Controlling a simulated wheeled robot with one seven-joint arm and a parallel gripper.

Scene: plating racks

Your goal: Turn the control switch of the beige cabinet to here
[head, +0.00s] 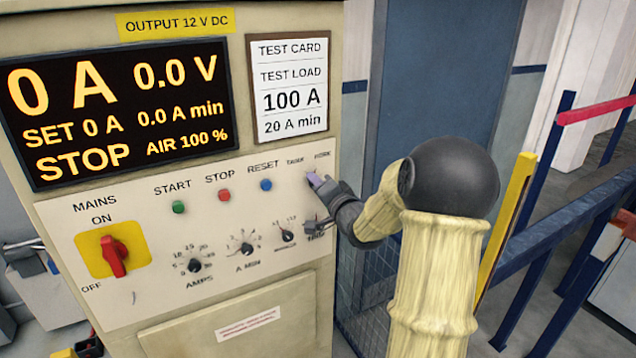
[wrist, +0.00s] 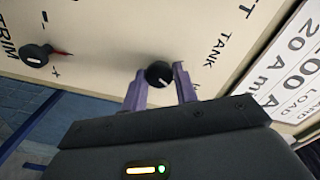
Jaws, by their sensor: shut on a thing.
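The beige cabinet (head: 200,265) fills the left and middle of the head view. Its control switch is a small round black knob with a white mark, seen in the wrist view (wrist: 159,74) beside the word TANK. In the head view my gripper (head: 314,180) covers the knob, below the small labels TANK and one that looks like HERE. My gripper's purple fingers (wrist: 160,80) stand on either side of the knob and are shut on it. I cannot tell exactly which label the white mark points to.
A red mains switch (head: 115,256), push buttons (head: 224,196) and dials (head: 195,265) share the panel. The trim knob (wrist: 36,55) is close to my gripper. The display (head: 120,110) reads STOP, 0 A. Blue and yellow railings (head: 510,220) stand at the right.

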